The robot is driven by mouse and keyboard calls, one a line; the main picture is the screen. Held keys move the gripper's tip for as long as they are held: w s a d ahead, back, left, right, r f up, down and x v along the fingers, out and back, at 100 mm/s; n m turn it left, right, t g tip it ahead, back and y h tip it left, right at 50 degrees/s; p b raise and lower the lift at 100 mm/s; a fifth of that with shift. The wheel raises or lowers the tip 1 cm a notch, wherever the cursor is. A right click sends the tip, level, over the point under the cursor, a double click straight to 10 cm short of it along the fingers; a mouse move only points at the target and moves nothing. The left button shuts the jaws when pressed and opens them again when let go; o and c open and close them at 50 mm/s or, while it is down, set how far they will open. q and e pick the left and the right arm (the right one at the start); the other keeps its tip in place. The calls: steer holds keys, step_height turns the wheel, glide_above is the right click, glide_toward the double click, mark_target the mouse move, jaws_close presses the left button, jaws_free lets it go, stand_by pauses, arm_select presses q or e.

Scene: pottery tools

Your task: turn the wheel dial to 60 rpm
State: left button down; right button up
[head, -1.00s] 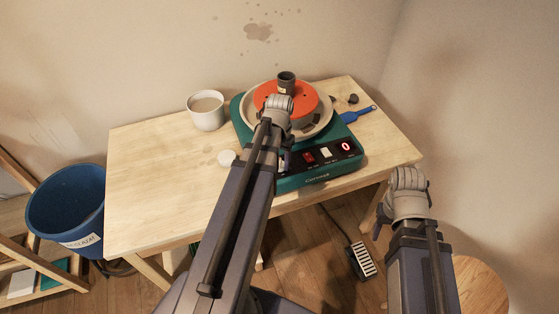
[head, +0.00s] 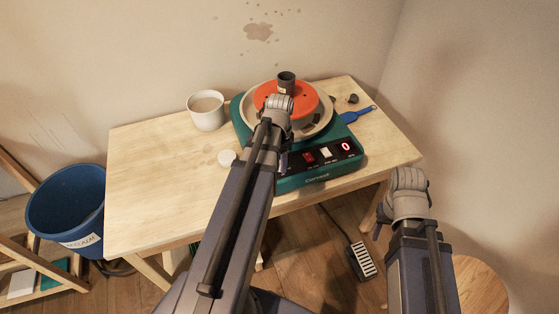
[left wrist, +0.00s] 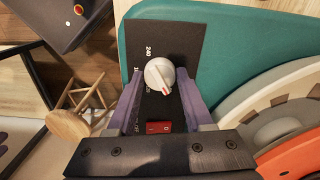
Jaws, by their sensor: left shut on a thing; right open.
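The wheel dial (left wrist: 157,72) is a pale round knob with a red pointer mark, on a black panel marked 240 in the left wrist view. Its pointer faces the lower edge of that view, toward the red switch (left wrist: 158,127). My left gripper (left wrist: 160,80) is shut on the dial, a purple-grey finger on each side. In the head view my left arm hides the dial. The teal pottery wheel (head: 318,177) has a red display (head: 346,146) reading 0. My right gripper (head: 382,216) is open and empty, off the table's right front edge.
A cup (head: 206,111) and a white round piece (head: 227,158) stand left of the wheel. A blue tool (head: 357,115) lies on the right. The table's left part is clear.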

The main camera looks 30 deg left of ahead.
stand_by(0.4)
arm_select(q)
steer(key=shift+c, duration=1.4)
jaws_free()
steer(key=shift+r, duration=0.15)
step_height(320, 180, up, 8)
steer(key=p, duration=0.8)
steer(key=shift+f, duration=0.2)
steer(key=shift+d, duration=0.1)
